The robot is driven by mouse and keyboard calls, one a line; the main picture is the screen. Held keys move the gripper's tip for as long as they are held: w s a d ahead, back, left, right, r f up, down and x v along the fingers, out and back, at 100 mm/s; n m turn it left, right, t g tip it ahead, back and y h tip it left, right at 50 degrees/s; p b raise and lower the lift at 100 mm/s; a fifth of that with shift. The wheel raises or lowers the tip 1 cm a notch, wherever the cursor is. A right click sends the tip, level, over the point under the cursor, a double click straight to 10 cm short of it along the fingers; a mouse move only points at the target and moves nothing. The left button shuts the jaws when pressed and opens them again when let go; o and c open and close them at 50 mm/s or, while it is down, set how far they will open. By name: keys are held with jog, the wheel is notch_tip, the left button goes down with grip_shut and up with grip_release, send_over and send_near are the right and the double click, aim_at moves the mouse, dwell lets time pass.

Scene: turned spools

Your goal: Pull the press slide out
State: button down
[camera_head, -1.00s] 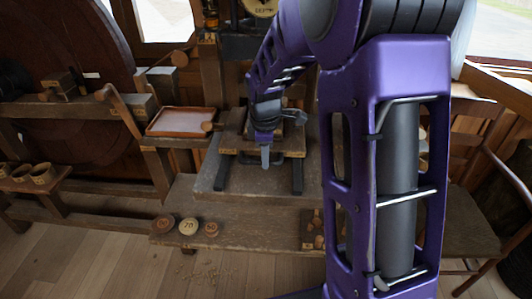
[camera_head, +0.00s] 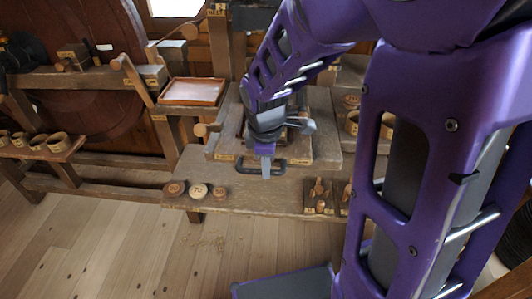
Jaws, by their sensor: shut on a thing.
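The press slide (camera_head: 228,138) is a broad wooden board with small brass tags on its front corners. It sits low in front of the press and reaches out over the bench step. A dark bar handle (camera_head: 242,168) stands out from its front edge. My gripper (camera_head: 266,169) points down at the middle of the handle and is shut on it. The wrist hides the middle of the slide and part of what lies on it.
A shallow tray (camera_head: 193,92) stands on the left of the bench. Round discs (camera_head: 198,190) lie on the lower step, beside a rack of wooden pegs (camera_head: 320,196) to the right. Open floor (camera_head: 130,225) is in front, with some shavings.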

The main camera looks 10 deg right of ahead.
jog(key=shift+s, duration=0.2)
jog(key=c, duration=0.8)
grip_release()
